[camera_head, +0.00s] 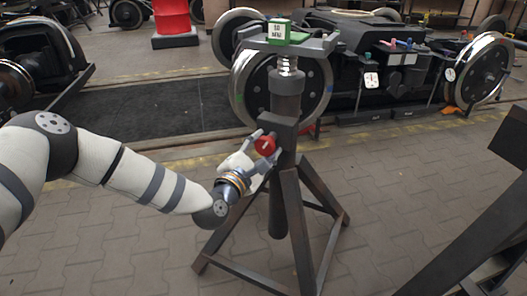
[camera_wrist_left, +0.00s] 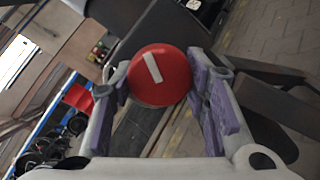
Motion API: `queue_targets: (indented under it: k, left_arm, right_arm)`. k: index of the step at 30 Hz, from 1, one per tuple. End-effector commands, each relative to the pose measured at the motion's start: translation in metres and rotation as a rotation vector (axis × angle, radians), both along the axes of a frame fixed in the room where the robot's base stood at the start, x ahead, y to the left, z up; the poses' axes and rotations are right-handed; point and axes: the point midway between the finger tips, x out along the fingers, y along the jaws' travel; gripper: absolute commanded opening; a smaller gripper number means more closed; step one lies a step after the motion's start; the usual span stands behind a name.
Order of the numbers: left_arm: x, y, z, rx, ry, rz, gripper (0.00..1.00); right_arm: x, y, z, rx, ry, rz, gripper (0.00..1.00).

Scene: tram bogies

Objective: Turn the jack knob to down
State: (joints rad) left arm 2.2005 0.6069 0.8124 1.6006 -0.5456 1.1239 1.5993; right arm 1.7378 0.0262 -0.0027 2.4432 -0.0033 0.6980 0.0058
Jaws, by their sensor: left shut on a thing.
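The jack (camera_head: 283,90) is a dark stand on splayed legs in the middle of the head view. Its red round knob (camera_head: 265,145) sits on the side of the jack's body. In the left wrist view the knob (camera_wrist_left: 160,76) shows a white mark, tilted to upper left. My left gripper (camera_head: 262,143) is at the knob. In the left wrist view its purple-padded fingers (camera_wrist_left: 158,88) lie on both sides of the knob and are shut on it. The right gripper is not in view.
A green and white block (camera_head: 278,31) sits on the jack's top plate. Behind stands a bogie with a large wheel (camera_head: 484,75) and dark frame. A red barrel (camera_head: 172,18) stands at the back left. Dark beams (camera_head: 470,225) fill the right front.

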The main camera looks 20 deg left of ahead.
Motion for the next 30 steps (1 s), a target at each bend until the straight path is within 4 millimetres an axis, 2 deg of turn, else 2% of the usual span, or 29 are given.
queue_targets:
  k: [6, 15, 30]
  left_arm:
    - [0.000, -0.001, -0.005, -0.183, 0.021, -0.002, 0.14]
    - [0.000, -0.002, -0.004, -0.362, 0.039, -0.002, 0.14]
    - [0.000, -0.003, -0.001, -0.455, 0.048, -0.003, 0.14]
  right_arm:
    - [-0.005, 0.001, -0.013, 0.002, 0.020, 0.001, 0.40]
    - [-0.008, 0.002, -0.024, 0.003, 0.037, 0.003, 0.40]
    - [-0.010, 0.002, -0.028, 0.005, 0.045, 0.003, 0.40]
